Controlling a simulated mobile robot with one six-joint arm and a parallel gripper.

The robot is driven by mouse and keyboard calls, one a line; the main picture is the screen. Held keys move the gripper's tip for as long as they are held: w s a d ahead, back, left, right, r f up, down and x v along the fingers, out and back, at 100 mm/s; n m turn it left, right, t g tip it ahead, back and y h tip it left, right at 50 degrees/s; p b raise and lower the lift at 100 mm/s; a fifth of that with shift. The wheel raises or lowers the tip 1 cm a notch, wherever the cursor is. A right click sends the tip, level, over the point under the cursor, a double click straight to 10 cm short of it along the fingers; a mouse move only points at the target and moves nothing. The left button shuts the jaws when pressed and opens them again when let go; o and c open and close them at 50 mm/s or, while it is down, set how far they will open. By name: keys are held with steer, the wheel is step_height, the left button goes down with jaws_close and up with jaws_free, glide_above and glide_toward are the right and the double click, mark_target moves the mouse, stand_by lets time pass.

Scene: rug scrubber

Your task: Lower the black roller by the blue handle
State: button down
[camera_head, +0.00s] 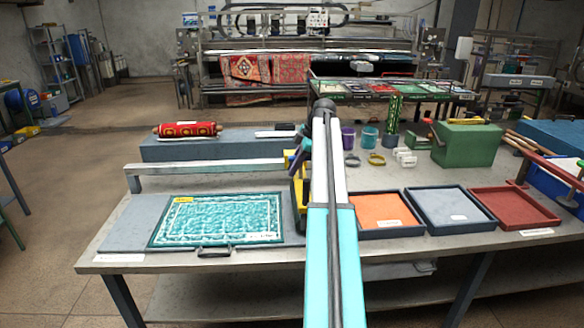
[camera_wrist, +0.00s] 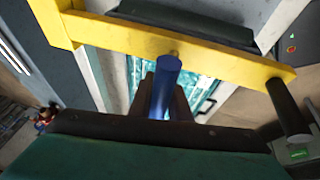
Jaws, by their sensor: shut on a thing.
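In the wrist view, the blue handle (camera_wrist: 165,88) stands out from the middle of a yellow frame (camera_wrist: 130,38). My gripper (camera_wrist: 165,98) has its dark fingers on both sides of the handle and is shut on it. A black roller-like bar (camera_wrist: 190,22) shows behind the yellow frame, partly hidden by it. In the head view, the yellow frame (camera_head: 297,190) stands at the right end of the grey bed, beside a teal rug (camera_head: 215,221) lying flat. My arm hides most of the frame and the grip there.
A pale rail (camera_head: 205,168) runs above the back of the bed. Orange (camera_head: 381,210), grey and red trays stand right of my arm. A dark post (camera_wrist: 287,106) sticks out at the frame's end.

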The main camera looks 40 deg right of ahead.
steer(key=c, duration=1.6)
jaws_free()
steer(key=shift+d, duration=0.1)
steer(key=shift+c, duration=0.2)
steer(key=shift+r, duration=0.1)
steer(key=b+v, duration=0.3)
steer(key=v, duration=1)
steer(key=shift+r, duration=0.4)
steer(key=shift+s+f, duration=0.15)
steer(key=shift+s, duration=0.05)
